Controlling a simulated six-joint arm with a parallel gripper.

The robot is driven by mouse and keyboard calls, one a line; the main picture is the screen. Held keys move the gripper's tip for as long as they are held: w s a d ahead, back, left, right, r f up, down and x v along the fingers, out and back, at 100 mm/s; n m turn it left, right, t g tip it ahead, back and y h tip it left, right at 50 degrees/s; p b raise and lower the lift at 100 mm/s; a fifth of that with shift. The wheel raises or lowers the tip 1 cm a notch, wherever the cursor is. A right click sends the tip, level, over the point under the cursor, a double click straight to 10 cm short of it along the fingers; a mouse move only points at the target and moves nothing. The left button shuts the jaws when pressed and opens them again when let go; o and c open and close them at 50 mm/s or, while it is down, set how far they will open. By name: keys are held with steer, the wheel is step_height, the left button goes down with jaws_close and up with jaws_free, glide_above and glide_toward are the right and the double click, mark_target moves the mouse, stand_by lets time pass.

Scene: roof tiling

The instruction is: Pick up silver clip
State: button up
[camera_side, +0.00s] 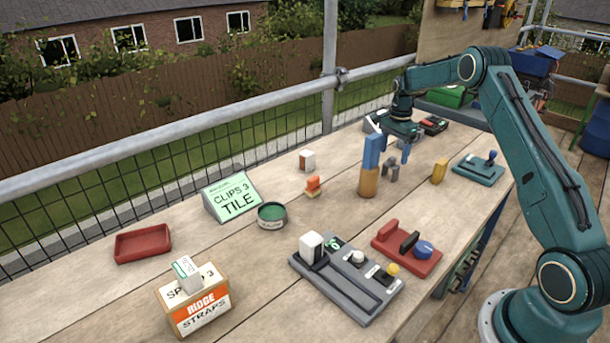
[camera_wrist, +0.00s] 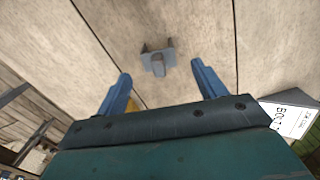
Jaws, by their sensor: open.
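The silver clip (camera_side: 390,173) is a small grey bracket-like piece on the wooden bench. It also shows in the wrist view (camera_wrist: 157,61), upper middle, lying just beyond the fingertips and roughly centred between them. My gripper (camera_side: 389,163) points down above the clip with its two blue fingers apart. In the wrist view my gripper (camera_wrist: 161,71) is open, with nothing between the fingers. In the side view one blue finger overlaps the top of a tan cylinder; I cannot tell whether they touch.
The tan cylinder (camera_side: 368,184) stands left of the clip, and a yellow block (camera_side: 439,171) stands to its right. A teal base with a knob (camera_side: 478,168) lies farther right.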

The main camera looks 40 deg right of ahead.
mark_target(393, 157)
steer(key=shift+f, duration=0.35)
steer(key=shift+a+f, duration=0.1)
steer(key=shift+f, duration=2.5)
steer(key=c, duration=1.1)
steer(key=shift+r, duration=0.25)
step_height(393, 157, up, 20)
steer(key=shift+f, duration=0.2)
